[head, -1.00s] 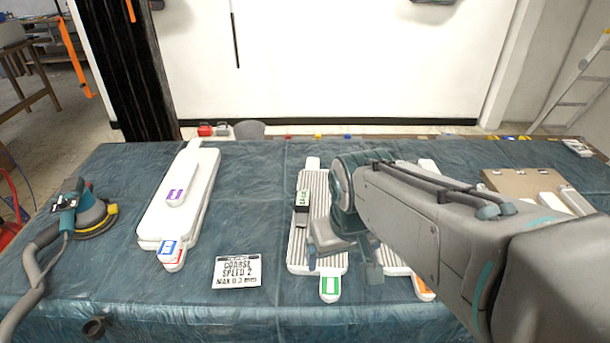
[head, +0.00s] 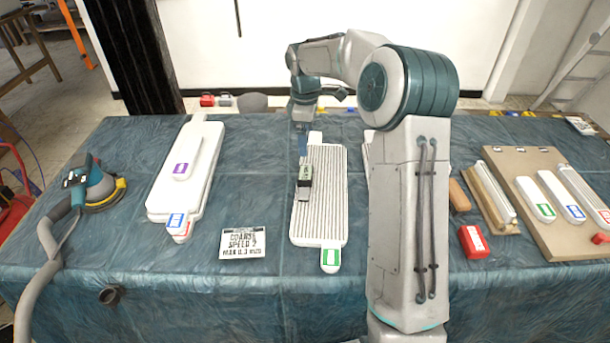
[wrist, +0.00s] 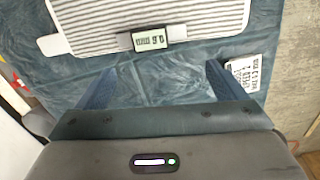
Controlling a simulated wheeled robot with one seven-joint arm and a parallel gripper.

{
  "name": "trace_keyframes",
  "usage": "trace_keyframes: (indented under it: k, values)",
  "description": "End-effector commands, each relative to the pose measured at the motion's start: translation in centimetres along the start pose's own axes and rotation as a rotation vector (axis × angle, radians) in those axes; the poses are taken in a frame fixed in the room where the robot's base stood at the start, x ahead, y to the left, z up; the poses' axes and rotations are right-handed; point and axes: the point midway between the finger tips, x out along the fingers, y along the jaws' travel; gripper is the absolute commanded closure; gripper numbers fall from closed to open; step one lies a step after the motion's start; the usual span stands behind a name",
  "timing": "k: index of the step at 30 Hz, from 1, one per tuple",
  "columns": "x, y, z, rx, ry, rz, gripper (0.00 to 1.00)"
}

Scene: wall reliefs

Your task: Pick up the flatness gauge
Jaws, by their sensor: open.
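The flatness gauge, a small dark device with a pale digital display (head: 306,174), lies on the left part of the ribbed white panel (head: 325,215). In the wrist view the gauge (wrist: 151,39) shows at the panel's edge, ahead of my fingers. My gripper (head: 303,148) is just beyond the gauge in the head view, at the panel's far end. In the wrist view my gripper (wrist: 163,88) is open, with only blue cloth between its fingers. The gauge is apart from both fingers.
A sander (head: 90,190) with a hose is at the left. A smooth white panel (head: 172,205), a printed card (head: 242,243), a red block (head: 473,242) and a brown board (head: 560,240) also lie on the blue-covered table (head: 270,300). My arm hides part of another panel.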

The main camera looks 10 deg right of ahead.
Motion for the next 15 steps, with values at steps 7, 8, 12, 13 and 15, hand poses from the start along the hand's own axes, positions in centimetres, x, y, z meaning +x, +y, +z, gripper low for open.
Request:
trace_keyframes:
  k: [7,8,12,13,15]
  values:
    - [1.8,2.0,-0.2,-0.070,0.019,-0.021,0.09]
    - [2.1,2.0,-0.2,-0.071,0.019,-0.022,0.09]
    - [4.8,1.9,-0.3,-0.074,0.018,-0.024,0.09]
    - [5.4,1.9,-0.3,-0.073,0.018,-0.025,0.09]
    - [6.8,1.9,-0.3,-0.072,0.018,-0.025,0.09]
